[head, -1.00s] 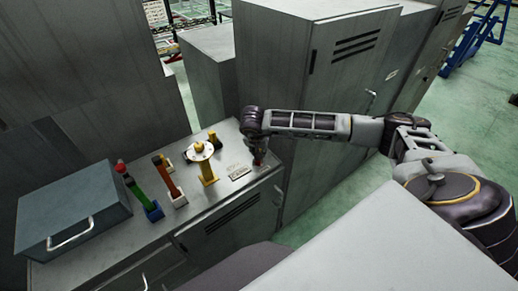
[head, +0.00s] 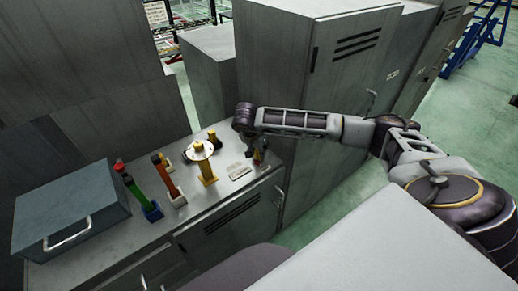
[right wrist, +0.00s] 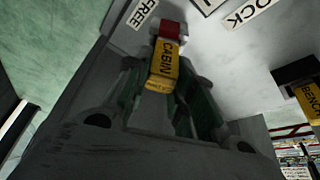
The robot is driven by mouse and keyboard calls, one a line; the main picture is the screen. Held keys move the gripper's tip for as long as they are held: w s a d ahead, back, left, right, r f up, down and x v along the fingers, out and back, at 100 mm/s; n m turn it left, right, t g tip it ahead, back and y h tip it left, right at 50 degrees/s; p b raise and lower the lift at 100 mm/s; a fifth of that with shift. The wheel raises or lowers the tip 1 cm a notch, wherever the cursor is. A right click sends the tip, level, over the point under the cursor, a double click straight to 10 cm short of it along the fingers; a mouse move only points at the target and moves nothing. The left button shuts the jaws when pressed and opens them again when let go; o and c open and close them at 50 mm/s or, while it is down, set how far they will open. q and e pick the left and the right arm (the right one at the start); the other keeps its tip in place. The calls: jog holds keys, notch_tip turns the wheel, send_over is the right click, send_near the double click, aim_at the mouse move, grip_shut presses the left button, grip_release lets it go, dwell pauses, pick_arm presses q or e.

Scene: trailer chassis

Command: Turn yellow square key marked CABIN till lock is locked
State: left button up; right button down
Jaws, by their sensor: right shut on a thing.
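The yellow square key marked CABIN (right wrist: 164,65) is between the fingers of my right gripper (right wrist: 168,88) in the right wrist view. The gripper is shut on it. A red piece (right wrist: 170,28) shows at the key's far end, against a pale surface. Labels reading FREE (right wrist: 142,13) and LOCK (right wrist: 250,12) lie on either side, the second partly cut off. In the head view my right gripper (head: 258,154) is low over the right end of the grey cabinet top and hides most of the key. My left gripper is not in view.
Another yellow piece marked BENCH (right wrist: 311,98) is at the right edge of the wrist view. On the cabinet top stand a yellow post with a pale disc (head: 200,150), orange (head: 166,172) and green (head: 133,187) handles, and a grey box (head: 72,210). Tall lockers (head: 290,90) rise behind.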

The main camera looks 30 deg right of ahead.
jog(key=shift+d+m+g+h+b, duration=0.1)
jog(key=shift+m+g+h+b, duration=0.4)
jog(key=shift+m, duration=1.1)
jog(key=shift+m+g, duration=0.7)
jog(key=shift+m, duration=0.9)
jog(key=c, duration=1.1)
grip_release()
jog(key=shift+r, duration=0.2)
